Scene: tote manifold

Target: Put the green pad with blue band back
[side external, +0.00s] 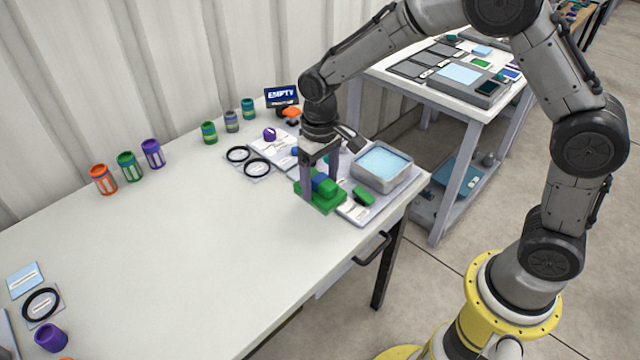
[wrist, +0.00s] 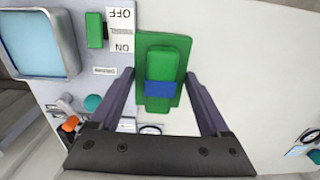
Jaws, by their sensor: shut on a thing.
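The green pad with blue band (wrist: 162,88) is a raised green block with a blue strip across it, over a flat, wider green plate (wrist: 143,50). In the side view the pad (side external: 325,185) is near the front edge of the table, left of the ON/OFF panel. My gripper (side external: 321,178) points down over it, one finger on each side. In the wrist view my gripper (wrist: 158,76) is shut on the pad. The contact at the fingertips is partly hidden, and I cannot tell whether the pad is raised off the table.
The ON/OFF panel (wrist: 121,30) with a green slider (wrist: 95,30) and a metal tray (side external: 381,184) with light blue filling stand close on the right in the side view. The table's middle is clear.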

